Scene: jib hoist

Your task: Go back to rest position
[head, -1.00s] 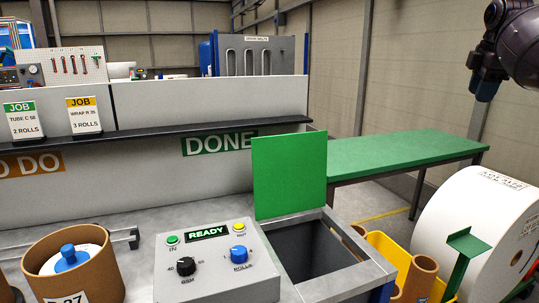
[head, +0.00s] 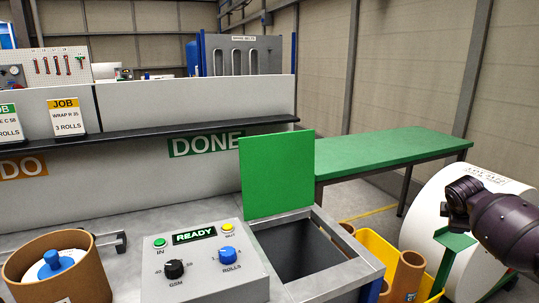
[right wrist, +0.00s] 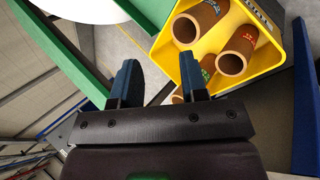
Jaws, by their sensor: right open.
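My right arm (head: 497,221) shows at the right edge of the head view, in front of the large white roll; its fingers cannot be made out there. In the right wrist view my right gripper (right wrist: 160,86) is open, its two dark blue fingers apart with nothing between them. A yellow bin (right wrist: 222,88) with several brown tubes (right wrist: 238,55) lies beyond the fingertips, apart from them. My left gripper is not in view.
A control box (head: 205,262) reading READY stands on the grey bench, left of an open chute (head: 305,245) with a raised green lid (head: 277,175). A brown tube (head: 88,275) with a blue-knobbed core stands front left. A green table (head: 390,152) and white roll (head: 425,200) are at right.

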